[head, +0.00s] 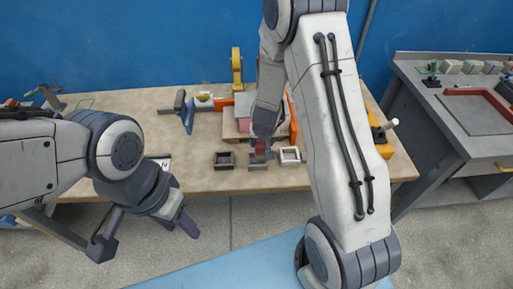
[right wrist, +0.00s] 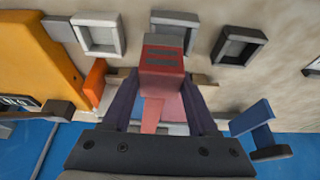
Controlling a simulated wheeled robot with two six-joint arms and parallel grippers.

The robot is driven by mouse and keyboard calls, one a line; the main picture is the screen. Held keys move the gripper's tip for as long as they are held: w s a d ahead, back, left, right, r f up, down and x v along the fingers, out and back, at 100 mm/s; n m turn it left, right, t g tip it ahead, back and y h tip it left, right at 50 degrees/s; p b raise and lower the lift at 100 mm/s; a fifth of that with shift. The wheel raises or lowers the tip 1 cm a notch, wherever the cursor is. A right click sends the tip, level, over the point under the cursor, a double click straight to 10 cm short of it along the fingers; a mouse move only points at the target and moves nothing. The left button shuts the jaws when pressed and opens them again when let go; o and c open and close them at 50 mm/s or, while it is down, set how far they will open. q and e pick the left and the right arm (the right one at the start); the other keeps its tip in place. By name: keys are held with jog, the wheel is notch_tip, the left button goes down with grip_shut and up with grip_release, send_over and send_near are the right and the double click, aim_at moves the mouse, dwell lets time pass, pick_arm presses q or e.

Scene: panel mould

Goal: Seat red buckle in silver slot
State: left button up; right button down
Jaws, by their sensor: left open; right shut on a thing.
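My right gripper (head: 264,138) is shut on the red buckle (head: 261,148), just over the silver slot (head: 258,166). In the right wrist view the red buckle (right wrist: 162,62) sits between the two dark fingers of my right gripper (right wrist: 162,98). Its far end overlaps the near part of the silver slot (right wrist: 175,19), the middle one of three square frames. The buckle hides much of the slot's opening, and I cannot tell whether they touch. My left gripper (head: 184,222) is open and empty, low in front of the table's front edge.
A dark slot (head: 224,160) and a white slot (head: 290,155) flank the silver one closely. Behind are a blue clamp-like piece (head: 187,114), a yellow stand (head: 237,70) and a yellow-orange block (head: 379,134).

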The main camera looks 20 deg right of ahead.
aim_at(257, 150)
jog(key=shift+w+a+f, duration=0.5)
jog(key=shift+w+a, duration=0.05)
jog(key=shift+a, duration=0.1)
notch_tip(257, 150, down, 4)
jog(key=shift+f+b, duration=0.1)
jog(key=shift+b, duration=0.85)
jog(key=shift+c, duration=0.9)
grip_release()
